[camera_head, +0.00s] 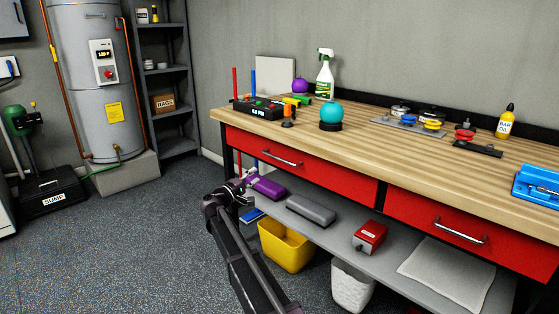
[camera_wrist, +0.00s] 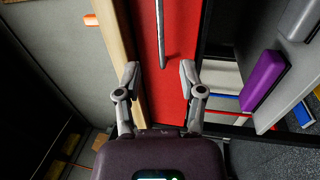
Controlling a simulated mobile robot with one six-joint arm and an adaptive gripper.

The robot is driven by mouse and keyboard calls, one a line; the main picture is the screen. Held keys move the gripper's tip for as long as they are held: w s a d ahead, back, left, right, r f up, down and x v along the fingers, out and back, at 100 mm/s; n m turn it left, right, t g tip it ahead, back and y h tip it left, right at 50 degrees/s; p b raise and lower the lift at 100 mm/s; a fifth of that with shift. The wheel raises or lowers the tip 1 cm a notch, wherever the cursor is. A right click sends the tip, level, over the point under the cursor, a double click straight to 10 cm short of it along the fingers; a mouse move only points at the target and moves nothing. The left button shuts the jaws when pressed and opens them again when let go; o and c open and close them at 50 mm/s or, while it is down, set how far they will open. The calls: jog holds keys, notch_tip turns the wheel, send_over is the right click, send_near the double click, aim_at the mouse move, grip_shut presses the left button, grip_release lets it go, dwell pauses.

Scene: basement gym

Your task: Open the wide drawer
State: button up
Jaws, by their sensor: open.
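The workbench has two red drawer fronts, both shut. The left drawer (camera_head: 325,177) looks the wider one, and its silver bar handle (camera_head: 282,157) is near the middle of its front. The right drawer (camera_head: 420,215) has a similar handle (camera_head: 460,233). My gripper (camera_head: 243,188) is low in front of the left drawer's left part. In the wrist view, my gripper (camera_wrist: 160,72) is open and empty, its fingers spread over a red drawer front (camera_wrist: 172,98). A bar handle (camera_wrist: 162,35) runs ahead between the fingertips, apparently not gripped.
The wooden benchtop (camera_head: 370,145) overhangs the drawers and carries a spray bottle (camera_head: 325,75), a teal ball (camera_head: 331,113) and other items. A lower shelf (camera_head: 385,262) holds a purple case (camera_head: 268,187), a grey case and a red box. A yellow bin (camera_head: 285,245) stands below.

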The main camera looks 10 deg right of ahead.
aim_at(279, 159)
jog(key=p+x, duration=0.2)
jog(key=x, duration=1.1)
jog(key=shift+w, duration=0.1)
grip_shut()
